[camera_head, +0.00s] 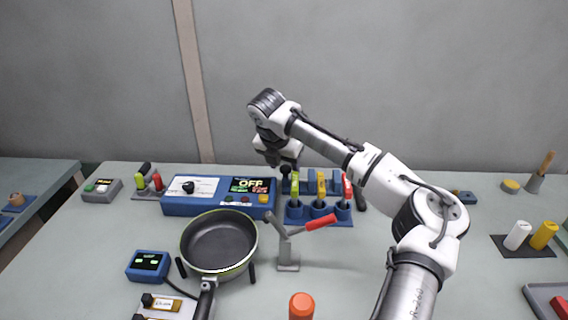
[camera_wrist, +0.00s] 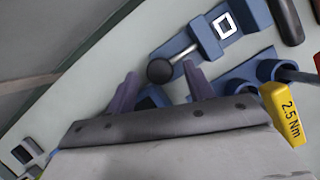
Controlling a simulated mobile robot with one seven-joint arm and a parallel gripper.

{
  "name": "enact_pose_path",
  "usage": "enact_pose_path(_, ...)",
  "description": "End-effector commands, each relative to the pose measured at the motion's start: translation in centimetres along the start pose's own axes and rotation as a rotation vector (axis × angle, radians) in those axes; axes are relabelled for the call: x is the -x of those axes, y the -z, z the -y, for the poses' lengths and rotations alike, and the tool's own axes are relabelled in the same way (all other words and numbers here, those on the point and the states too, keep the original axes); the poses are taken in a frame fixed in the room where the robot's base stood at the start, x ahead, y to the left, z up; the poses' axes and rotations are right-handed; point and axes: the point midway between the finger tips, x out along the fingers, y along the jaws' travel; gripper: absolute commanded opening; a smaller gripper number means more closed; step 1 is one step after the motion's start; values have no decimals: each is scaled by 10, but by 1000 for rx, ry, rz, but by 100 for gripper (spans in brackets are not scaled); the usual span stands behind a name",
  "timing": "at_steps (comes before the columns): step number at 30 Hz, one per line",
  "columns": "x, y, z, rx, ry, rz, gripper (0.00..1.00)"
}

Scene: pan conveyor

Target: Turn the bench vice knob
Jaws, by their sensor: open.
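The bench vice (camera_wrist: 201,38) is blue with a white square marker on its top. Its round dark knob (camera_wrist: 160,71) sits on a short metal shaft. In the head view the knob (camera_head: 285,169) shows as a small dark spot just below my gripper (camera_head: 279,165), and the blue vice body (camera_head: 318,184) is partly hidden behind the coloured tool handles. In the wrist view my gripper (camera_wrist: 160,74) is open and empty. Its two fingers point toward the knob, which appears between and just beyond the fingertips. I cannot tell whether they touch it.
A blue rack (camera_head: 318,221) with several torque drivers stands close in front of the vice; a yellow one (camera_wrist: 286,115) reads 2.5 Nm. A blue ON/OFF panel (camera_head: 205,208) is to its left. A pan (camera_head: 219,243) and a red-handled clamp (camera_head: 289,250) are nearer.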

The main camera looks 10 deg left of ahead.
Motion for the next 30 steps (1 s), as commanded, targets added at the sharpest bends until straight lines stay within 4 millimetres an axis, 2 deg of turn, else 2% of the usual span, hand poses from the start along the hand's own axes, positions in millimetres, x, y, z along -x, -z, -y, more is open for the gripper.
enact_pose_path(7, 0, 0, 0, -1, 0, 0, 51)
enact_pose_path(17, 0, 0, 0, -1, 0, 0, 8)
enact_pose_path(30, 3, -1, -2, -100, 40, -3, 8)
